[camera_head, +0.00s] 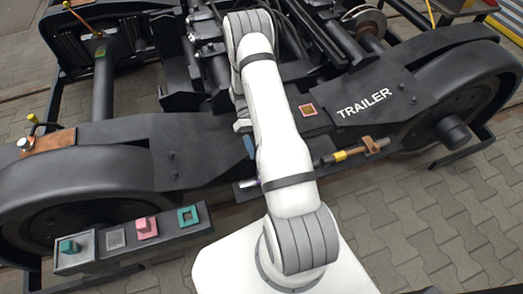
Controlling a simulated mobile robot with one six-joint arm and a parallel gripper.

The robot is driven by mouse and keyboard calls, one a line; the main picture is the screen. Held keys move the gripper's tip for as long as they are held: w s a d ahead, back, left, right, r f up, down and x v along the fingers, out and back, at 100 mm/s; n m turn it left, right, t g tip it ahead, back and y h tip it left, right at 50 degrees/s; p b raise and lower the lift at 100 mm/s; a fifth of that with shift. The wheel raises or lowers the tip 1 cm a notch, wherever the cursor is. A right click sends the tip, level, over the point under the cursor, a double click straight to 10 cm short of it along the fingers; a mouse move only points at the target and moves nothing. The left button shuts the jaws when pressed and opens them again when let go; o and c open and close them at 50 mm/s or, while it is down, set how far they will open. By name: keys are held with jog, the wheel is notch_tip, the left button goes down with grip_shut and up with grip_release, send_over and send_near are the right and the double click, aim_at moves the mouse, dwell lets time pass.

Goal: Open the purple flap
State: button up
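I cannot make out a purple flap for sure.
A rail at lower left carries a teal block (69,246), a grey square (115,239), a pink block (147,227) and a teal frame (188,216). A brown-and-yellow handle (350,153) sticks out right of my arm. Paving (400,235) at lower right is clear.

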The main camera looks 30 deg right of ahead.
jog(key=v, duration=0.7)
dwell(0.3)
jog(key=s+a+r+m+t+h+p, duration=0.1)
jog(key=a+r+t+p, duration=0.15)
jog(key=r, duration=0.85)
jog(key=s+a+r+t+h+p, duration=0.15)
jog(key=r+t, duration=0.25)
jog(key=r, duration=0.7)
jog(key=s+a+r+t+p, duration=0.3)
jog(key=s+r+t, duration=0.2)
jog(key=s+r, duration=0.2)
jog(key=s+a+r+m+t+p, duration=0.1)
jog(key=s+a+r+t+p, duration=0.3)
jog(key=s+r, duration=0.3)
notch_tip(320, 180, up, 2)
jog(key=shift+r+m+t, duration=0.1)
jog(key=shift+m+t, duration=0.2)
jog(key=shift+t, duration=0.15)
